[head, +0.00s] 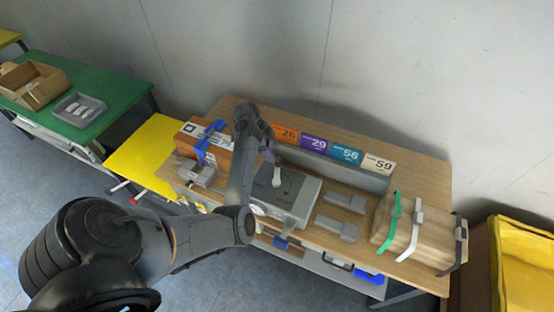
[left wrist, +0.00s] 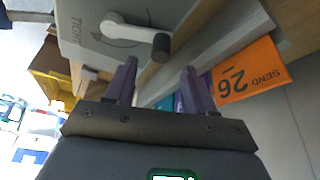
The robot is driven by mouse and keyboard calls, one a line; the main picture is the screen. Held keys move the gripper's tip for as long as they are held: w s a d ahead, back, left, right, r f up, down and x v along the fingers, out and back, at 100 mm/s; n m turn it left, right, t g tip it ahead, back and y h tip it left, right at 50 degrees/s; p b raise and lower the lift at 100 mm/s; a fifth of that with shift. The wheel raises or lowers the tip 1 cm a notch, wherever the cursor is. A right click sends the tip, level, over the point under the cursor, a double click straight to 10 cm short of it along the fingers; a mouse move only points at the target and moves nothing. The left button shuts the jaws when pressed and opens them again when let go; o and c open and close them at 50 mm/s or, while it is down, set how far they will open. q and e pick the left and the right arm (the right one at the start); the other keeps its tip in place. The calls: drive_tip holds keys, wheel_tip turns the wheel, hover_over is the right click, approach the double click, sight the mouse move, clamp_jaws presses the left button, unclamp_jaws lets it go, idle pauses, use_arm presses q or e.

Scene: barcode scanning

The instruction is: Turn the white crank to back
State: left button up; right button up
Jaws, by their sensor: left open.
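The white crank (head: 277,180) sits on top of a grey box (head: 298,203) on the wooden table. In the left wrist view the crank (left wrist: 125,29) has a white arm with a dark knob (left wrist: 161,46) at its end, on the grey panel. My left gripper (head: 269,153) is open, with purple fingers, just behind the crank in the head view. In the left wrist view the open left gripper (left wrist: 157,72) has its fingertips on either side of the space just below the knob, holding nothing. My right gripper is not in view.
Coloured number labels (head: 314,143) line the table's back rail. An orange-brown box with blue clamp (head: 203,141) stands left, a wooden block with green strap (head: 400,225) right. Grey flat pieces (head: 337,228) lie right of the grey box.

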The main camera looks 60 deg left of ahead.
sight(277, 170)
use_arm(q)
drive_tip(key=x, duration=0.6)
drive_tip(key=shift+w+f, duration=0.1)
drive_tip(key=shift+f, duration=0.1)
clamp_jaws()
